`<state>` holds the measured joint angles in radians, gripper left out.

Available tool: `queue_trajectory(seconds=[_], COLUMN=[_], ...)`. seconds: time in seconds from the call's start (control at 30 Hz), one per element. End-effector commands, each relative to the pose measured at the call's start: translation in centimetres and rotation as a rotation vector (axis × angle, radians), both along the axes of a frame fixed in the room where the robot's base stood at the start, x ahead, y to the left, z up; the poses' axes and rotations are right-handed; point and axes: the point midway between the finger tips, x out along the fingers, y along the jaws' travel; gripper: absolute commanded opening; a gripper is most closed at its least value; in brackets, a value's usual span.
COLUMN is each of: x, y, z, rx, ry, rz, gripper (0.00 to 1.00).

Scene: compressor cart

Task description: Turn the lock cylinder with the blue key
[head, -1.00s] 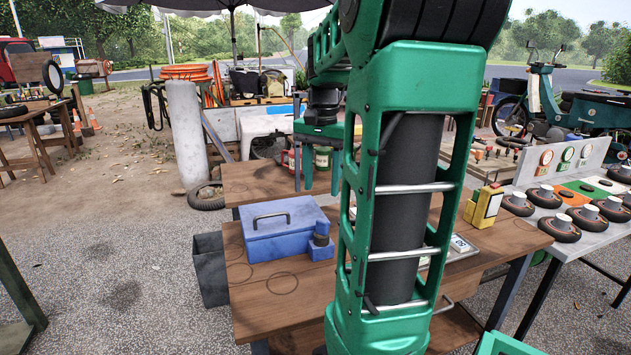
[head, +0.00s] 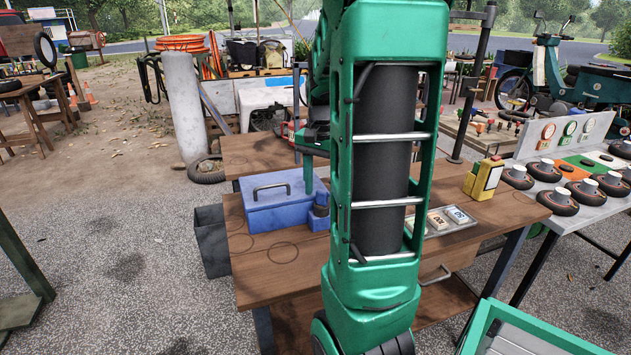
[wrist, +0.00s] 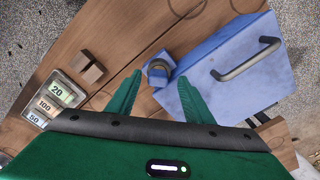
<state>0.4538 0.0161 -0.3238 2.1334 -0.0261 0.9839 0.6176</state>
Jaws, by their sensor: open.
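The blue metal box (head: 275,205) with a dark handle stands on the wooden workbench. At its right front corner is a small blue block with a dark round lock cylinder (head: 321,208). In the wrist view the lock cylinder (wrist: 158,72) appears between my two green fingertips, and the box (wrist: 230,70) lies to its right. My gripper (wrist: 159,77) is open, with nothing between its fingers that I can tell is held. In the head view one green finger hangs over the box's right end. I cannot make out a separate blue key.
A small brown block (wrist: 87,67) shows in the wrist view. A yellow device (head: 484,179) stands at the bench's right. My arm hides the bench's middle.

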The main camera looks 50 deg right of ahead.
Motion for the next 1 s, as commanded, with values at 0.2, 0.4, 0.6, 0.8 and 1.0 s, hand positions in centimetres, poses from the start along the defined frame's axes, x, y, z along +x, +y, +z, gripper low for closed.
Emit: queue_trajectory(seconds=[0.2,0.4,0.6,0.8,1.0], x=[0.01,0.01,0.02,0.03,0.04], y=[-0.01,0.0,0.0,-0.03,-0.07], z=[-0.08,-0.07,-0.07,-0.07,-0.06], rx=[0.0,0.0,0.0,0.0,-0.001], ry=[0.0,0.0,0.0,0.0,0.0], rz=[0.0,0.0,-0.001,-0.135,-0.315], gripper=[0.47,0.11,0.03,0.03,0.03])
